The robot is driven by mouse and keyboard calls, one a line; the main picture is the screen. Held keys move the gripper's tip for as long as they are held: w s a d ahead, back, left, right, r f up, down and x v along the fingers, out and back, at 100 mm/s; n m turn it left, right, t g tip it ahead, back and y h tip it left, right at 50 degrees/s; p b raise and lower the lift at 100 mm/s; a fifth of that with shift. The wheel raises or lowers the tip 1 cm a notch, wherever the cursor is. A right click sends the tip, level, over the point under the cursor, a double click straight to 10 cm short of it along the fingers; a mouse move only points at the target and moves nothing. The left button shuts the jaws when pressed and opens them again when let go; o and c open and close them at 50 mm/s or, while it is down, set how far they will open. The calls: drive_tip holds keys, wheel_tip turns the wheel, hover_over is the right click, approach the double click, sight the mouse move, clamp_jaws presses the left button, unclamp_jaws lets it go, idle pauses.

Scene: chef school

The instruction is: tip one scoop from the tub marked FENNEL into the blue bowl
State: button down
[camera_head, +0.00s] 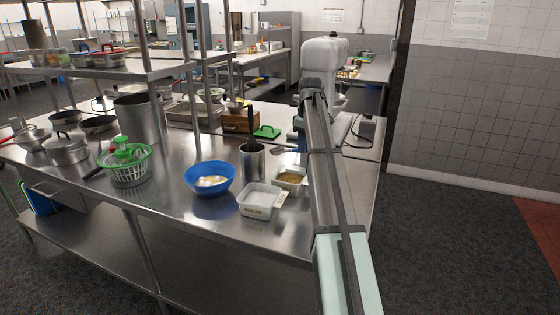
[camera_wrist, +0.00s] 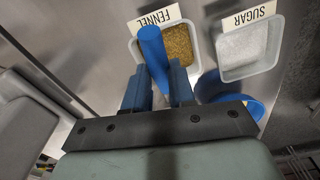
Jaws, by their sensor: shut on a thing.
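The FENNEL tub (camera_wrist: 196,50) shows in the wrist view with golden-brown seeds in it and its label upside down. In the head view the fennel tub (camera_head: 291,188) stands left of my arm. My gripper (camera_wrist: 160,88) is shut on a blue scoop (camera_wrist: 152,48), whose handle covers part of the tub in the wrist view. What the scoop holds is hidden.
The SUGAR tub (camera_head: 257,211), with white contents, stands between the blue bowl and the fennel tub. A steel canister (camera_head: 252,164) with a dark-handled utensil stands behind the tubs. A green salad spinner (camera_head: 126,166) is left of the bowl. The counter front is clear.

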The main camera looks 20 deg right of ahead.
drive_tip(key=d+r+n+g+h, duration=0.1)
drive_tip(key=d+r+n+h, duration=0.1)
drive_tip(key=d+n, duration=0.4)
drive_tip(key=shift+r+n+h, duration=0.3)
drive_tip(key=shift+f, duration=0.15)
drive_tip(key=shift+w+a+f, duration=0.15)
drive_tip(key=shift+a+f, duration=0.25)
drive_tip(key=shift+f, duration=1.2)
drive_tip(key=shift+w+a+f, duration=0.15)
drive_tip(key=shift+a+f, duration=0.25)
drive_tip(key=shift+f, duration=1.25)
drive_tip(key=shift+w+a+f, duration=0.15)
drive_tip(key=shift+a+f, duration=0.25)
drive_tip(key=shift+f, duration=1.2)
drive_tip(key=shift+r, duration=0.25)
wheel_tip(320, 180, up, 10)
drive_tip(key=d, duration=0.1)
drive_tip(key=shift+s+d+f, duration=0.15)
drive_tip(key=shift+s+f, duration=0.05)
drive_tip(key=shift+s, duration=0.05)
